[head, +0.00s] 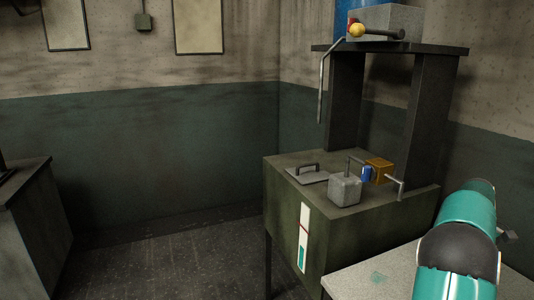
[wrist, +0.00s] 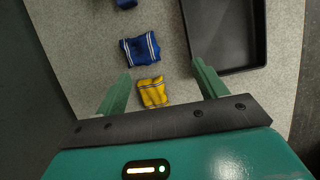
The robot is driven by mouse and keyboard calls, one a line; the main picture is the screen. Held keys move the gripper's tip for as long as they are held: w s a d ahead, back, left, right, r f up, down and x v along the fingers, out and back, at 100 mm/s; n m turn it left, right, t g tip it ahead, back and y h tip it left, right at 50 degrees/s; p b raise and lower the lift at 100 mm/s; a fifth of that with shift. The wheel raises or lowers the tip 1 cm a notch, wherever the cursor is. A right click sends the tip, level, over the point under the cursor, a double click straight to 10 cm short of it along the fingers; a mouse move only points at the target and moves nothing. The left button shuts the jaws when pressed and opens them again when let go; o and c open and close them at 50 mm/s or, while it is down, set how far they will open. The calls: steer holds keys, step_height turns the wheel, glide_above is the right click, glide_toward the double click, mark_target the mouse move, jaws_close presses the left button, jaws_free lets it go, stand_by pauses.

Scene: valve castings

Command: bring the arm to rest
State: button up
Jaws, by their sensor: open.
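My gripper (wrist: 162,68) shows in the wrist view, with its two green fingers spread wide apart and nothing held between them. My teal and black arm (head: 458,245) reaches in from the lower right of the head view, over a pale speckled tabletop. The fingertips are not clearly visible in the head view.
In the wrist view, a yellow striped cloth (wrist: 153,92) and a blue striped cloth (wrist: 140,49) lie below my gripper, left of a black tray (wrist: 194,45). In the head view, a green cabinet (head: 285,221) carries castings, including a grey block (head: 345,189), beneath a dark shelf (head: 430,49).

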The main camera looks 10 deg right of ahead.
steer(key=w+a+r+t, duration=0.15)
steer(key=a+r, duration=0.25)
steer(key=a, duration=0.7)
steer(key=w+a+r+m+t, duration=0.15)
steer(key=a+r, duration=0.25)
steer(key=a, duration=0.6)
steer(key=w+a+r+t, duration=0.1)
steer(key=a+r+t, duration=0.25)
steer(key=a, duration=0.75)
steer(key=s+a+f+t, duration=0.1)
steer(key=s+a, duration=0.3)
steer(key=a, duration=0.3)
steer(key=s+a+f+t, duration=0.1)
steer(key=s+a, duration=0.3)
steer(key=a, duration=0.3)
steer(key=s+a+f+t+y, duration=0.1)
steer(key=s+a, duration=0.3)
steer(key=a, duration=0.3)
steer(key=shift+s+a+f, duration=0.15)
steer(key=shift+a+f, duration=0.1)
steer(key=shift+f, duration=0.1)
steer(key=shift+c, duration=0.2)
steer(key=c, duration=0.7)
steer(key=shift+d, duration=0.15)
